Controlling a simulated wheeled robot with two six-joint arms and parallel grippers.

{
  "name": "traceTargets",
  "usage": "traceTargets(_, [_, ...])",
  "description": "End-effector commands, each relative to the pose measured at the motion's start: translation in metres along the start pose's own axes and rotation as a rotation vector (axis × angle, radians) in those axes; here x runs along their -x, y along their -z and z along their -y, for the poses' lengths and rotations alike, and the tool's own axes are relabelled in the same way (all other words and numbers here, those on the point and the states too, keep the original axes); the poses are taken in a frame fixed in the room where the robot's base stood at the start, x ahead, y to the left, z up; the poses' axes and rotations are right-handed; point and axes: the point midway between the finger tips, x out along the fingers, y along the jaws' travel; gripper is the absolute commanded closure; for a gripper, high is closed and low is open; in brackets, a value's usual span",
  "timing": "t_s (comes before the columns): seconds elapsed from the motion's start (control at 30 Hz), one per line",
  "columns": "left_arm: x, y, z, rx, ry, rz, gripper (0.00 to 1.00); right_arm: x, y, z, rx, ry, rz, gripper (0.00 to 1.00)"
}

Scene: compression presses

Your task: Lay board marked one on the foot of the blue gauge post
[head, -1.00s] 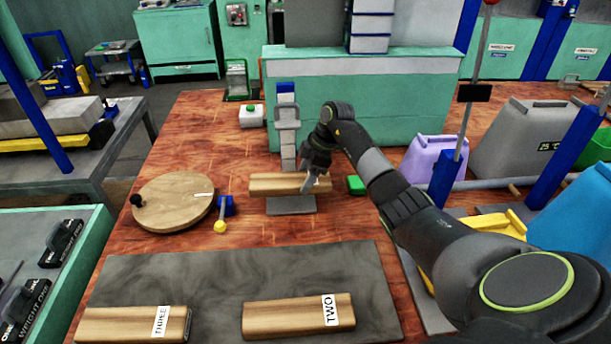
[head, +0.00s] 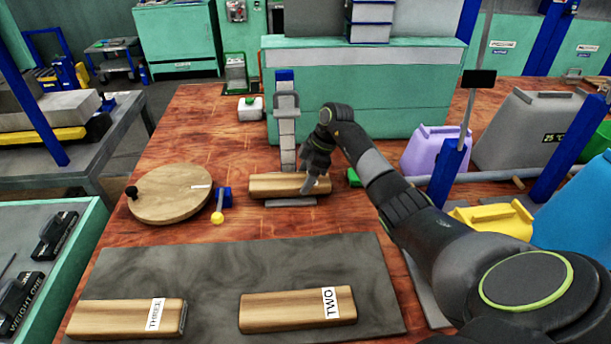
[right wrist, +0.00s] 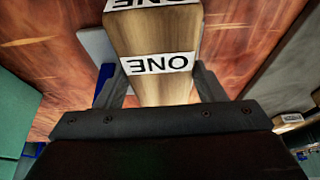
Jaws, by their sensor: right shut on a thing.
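The board marked one (head: 275,185) is a pale wooden block lying crosswise in front of the blue-topped gauge post (head: 286,135). Its ONE label (right wrist: 158,64) reads upside down in the right wrist view. My right gripper (head: 314,182) is shut on the board near its right end, with a finger on either side. The post's grey foot plate (head: 291,202) shows as a thin strip below the board's front edge; the board hides the rest. I cannot tell whether the board touches the foot. My left gripper is not in view.
Board two (head: 285,311) and board three (head: 120,317) lie on a dark mat (head: 230,265) in front. A round wooden disc (head: 165,195) and a blue block with a yellow knob (head: 218,218) are left of the post. A purple jug (head: 428,150) stands right.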

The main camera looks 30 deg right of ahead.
Motion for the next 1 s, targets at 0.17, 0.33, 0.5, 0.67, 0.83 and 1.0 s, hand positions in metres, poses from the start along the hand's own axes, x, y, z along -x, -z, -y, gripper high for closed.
traceTargets(0.17, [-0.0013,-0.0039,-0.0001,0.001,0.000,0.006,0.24,-0.0026,-0.0008,-0.0001,0.000,-0.001,-0.001,0.67])
traceTargets(0.33, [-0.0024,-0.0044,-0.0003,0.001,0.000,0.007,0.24,-0.0050,-0.0017,-0.0002,0.000,-0.001,-0.001,0.67])
traceTargets(0.5, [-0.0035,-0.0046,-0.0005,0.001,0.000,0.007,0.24,-0.0073,-0.0027,-0.0002,0.000,-0.001,-0.001,0.67])
traceTargets(0.67, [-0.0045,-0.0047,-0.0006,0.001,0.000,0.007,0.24,-0.0095,-0.0036,-0.0002,0.000,-0.001,-0.001,0.67])
traceTargets(0.83, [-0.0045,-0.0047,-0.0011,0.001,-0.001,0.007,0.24,-0.0102,-0.0039,-0.0002,0.000,-0.001,-0.001,0.25])
traceTargets(1.0, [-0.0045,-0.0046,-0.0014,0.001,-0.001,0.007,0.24,-0.0103,-0.0041,-0.0001,0.000,0.000,0.000,0.11])
